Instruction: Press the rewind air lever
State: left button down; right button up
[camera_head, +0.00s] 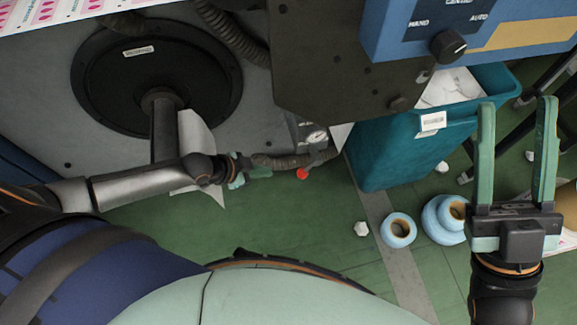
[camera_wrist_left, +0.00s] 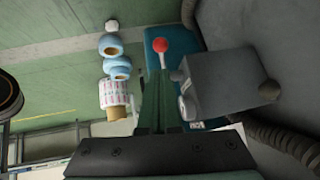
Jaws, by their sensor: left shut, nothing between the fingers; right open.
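The air lever's red knob (camera_head: 302,174) shows below a pressure gauge (camera_head: 317,135) in the head view. In the left wrist view the red knob (camera_wrist_left: 160,46) sits just beyond my fingertips, beside a grey box (camera_wrist_left: 225,82). My left gripper (camera_head: 268,172) is shut and empty, a short way left of the knob in the head view. Its closed fingers (camera_wrist_left: 160,78) point toward the knob, with a gap seeming to remain. My right gripper (camera_head: 516,105) is open and empty at the far right, away from the lever.
A ribbed hose (camera_head: 290,160) runs close by my left gripper. A teal bin (camera_head: 385,160) stands right of the lever. A blue control box (camera_head: 400,25) hangs above. Blue rolls (camera_head: 398,230) and white scraps (camera_head: 361,228) lie on the green floor. A black disc (camera_head: 110,85) is upper left.

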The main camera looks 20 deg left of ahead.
aim_at(299, 174)
pick_arm(q)
jog(key=b+x, duration=0.7)
jog(key=x, duration=0.6)
jog(key=shift+w+d+f, duration=0.25)
jog(key=shift+f, duration=0.05)
pick_arm(e)
notch_tip(299, 174, down, 8)
jog(key=shift+w+a+f+g, duration=0.2)
jog(key=shift+a+g, duration=0.1)
jog(key=shift+a, duration=0.1)
pick_arm(q)
jog(key=shift+s, duration=0.1)
pick_arm(e)
jog(key=shift+r+m, duration=0.25)
jog(key=shift+m, duration=0.05)
